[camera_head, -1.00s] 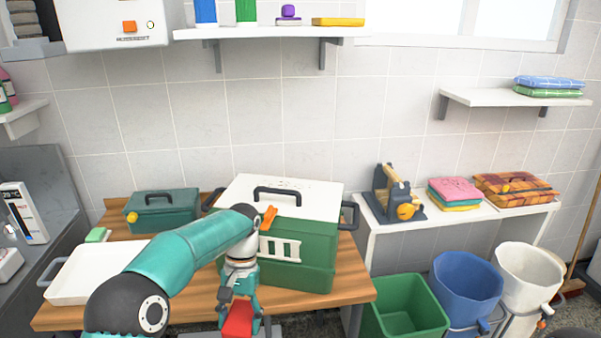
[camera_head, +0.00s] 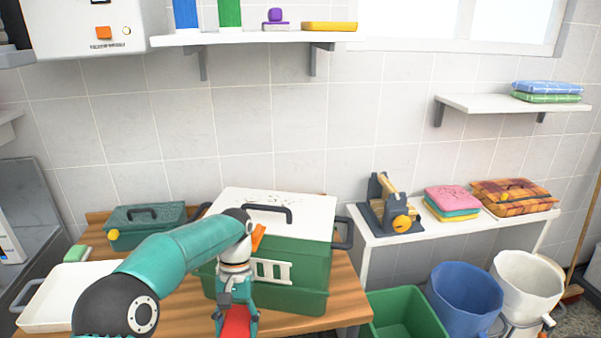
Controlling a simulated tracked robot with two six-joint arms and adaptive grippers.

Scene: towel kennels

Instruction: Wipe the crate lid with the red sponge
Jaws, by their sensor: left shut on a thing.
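The green crate (camera_head: 300,270) stands on the wooden table, with a white lid (camera_head: 310,222) that has a dark handle (camera_head: 268,212). Dark specks show on the lid behind the handle. My left gripper (camera_head: 236,318) is in front of the crate, below lid height, pointing down. It is shut on the red sponge (camera_head: 237,322), whose lower part is cut off by the picture's bottom edge. My left forearm hides the crate's left front corner. My right gripper is not in view.
A white tray (camera_head: 48,312), a green-and-white sponge (camera_head: 76,253) and a small green box (camera_head: 145,222) are on the table's left. A green bin (camera_head: 405,312) and blue bucket (camera_head: 465,292) stand right. A shelf (camera_head: 250,38) hangs above.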

